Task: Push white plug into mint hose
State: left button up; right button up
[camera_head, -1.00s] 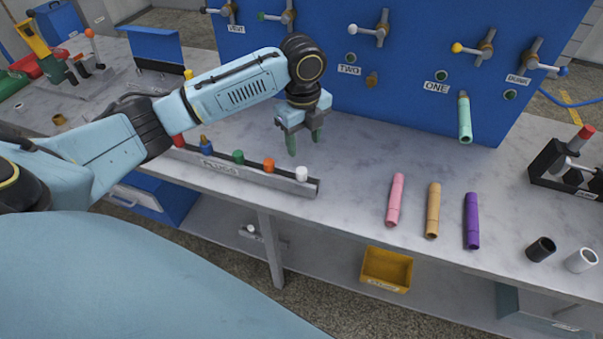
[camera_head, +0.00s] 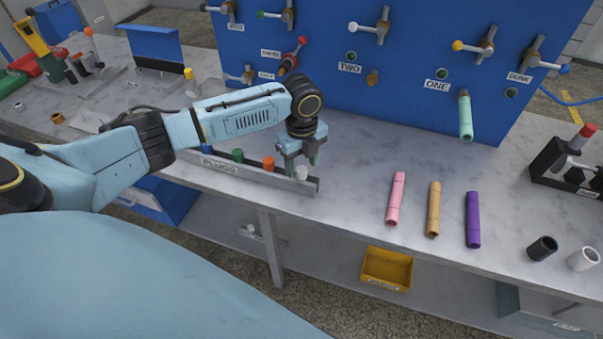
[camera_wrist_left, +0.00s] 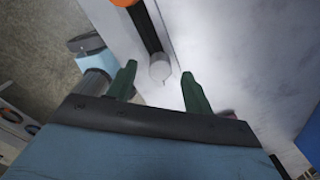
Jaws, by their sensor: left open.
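The white plug (camera_head: 301,173) stands at the right end of the plug rack (camera_head: 250,174). In the left wrist view the white plug (camera_wrist_left: 160,66) shows between and just beyond my fingertips. My left gripper (camera_head: 301,164) is open and empty, its fingers pointing down close above and behind the plug. Its two green fingers (camera_wrist_left: 158,82) are spread apart in the wrist view. The mint hose (camera_head: 465,118) hangs from the blue panel under the label ONE, its lower end free above the table. My right gripper is not in view.
Green (camera_head: 238,156) and orange (camera_head: 268,163) plugs stand in the same rack. Pink (camera_head: 396,198), tan (camera_head: 433,209) and purple (camera_head: 472,220) hoses lie on the table. The blue panel (camera_head: 400,85) with valves rises behind. Table space between rack and mint hose is clear.

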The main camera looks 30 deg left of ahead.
pick_arm(q)
notch_tip(320, 180, down, 2)
jog(key=shift+f, duration=0.1)
jog(key=c, duration=1.1)
jog(key=shift+o, duration=0.2)
